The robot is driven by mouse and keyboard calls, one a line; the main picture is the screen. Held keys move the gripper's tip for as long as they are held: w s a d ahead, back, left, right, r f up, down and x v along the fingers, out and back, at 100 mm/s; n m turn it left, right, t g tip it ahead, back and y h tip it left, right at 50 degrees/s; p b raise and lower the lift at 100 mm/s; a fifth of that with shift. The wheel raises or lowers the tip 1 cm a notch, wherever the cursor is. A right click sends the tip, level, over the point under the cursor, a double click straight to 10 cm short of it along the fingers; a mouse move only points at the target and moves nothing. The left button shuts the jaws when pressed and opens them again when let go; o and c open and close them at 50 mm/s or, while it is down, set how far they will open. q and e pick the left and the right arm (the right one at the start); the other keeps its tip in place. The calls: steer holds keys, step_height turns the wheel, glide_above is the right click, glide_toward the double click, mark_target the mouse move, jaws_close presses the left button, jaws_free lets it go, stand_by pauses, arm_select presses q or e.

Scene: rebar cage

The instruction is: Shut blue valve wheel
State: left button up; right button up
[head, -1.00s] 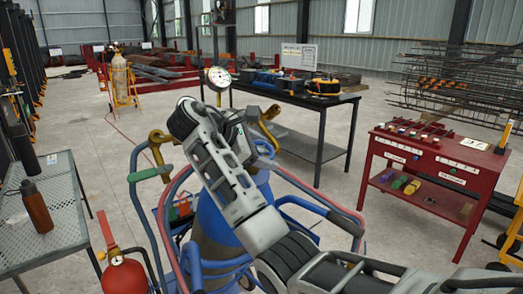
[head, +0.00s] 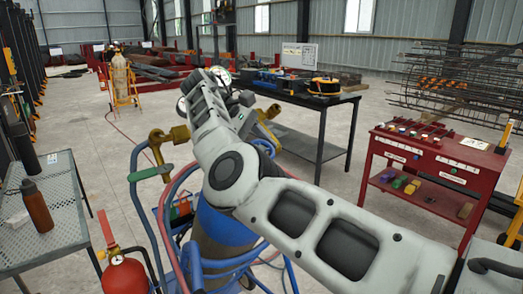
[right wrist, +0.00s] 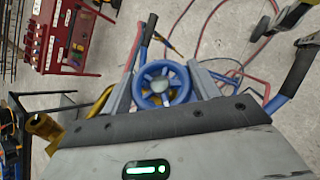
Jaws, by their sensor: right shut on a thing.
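The blue valve wheel (right wrist: 163,88), a spoked ring with a grey hub, shows in the right wrist view. My right gripper (right wrist: 164,72) has its two grey fingers on opposite sides of the wheel and is shut on it.
A brass fitting (head: 178,135) sits beside my right wrist. A cart frame and hoses surround the cylinder. A red fire extinguisher (head: 125,275) and a perforated table (head: 70,205) stand left. A red workbench (head: 435,150) stands right, and a black table (head: 290,92) behind.

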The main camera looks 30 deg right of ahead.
steer(key=shift+f, duration=0.2)
stand_by(0.3)
steer(key=o, duration=1)
steer(key=shift+s, duration=0.1)
steer(key=shift+c, duration=0.2)
steer(key=shift+r, duration=0.1)
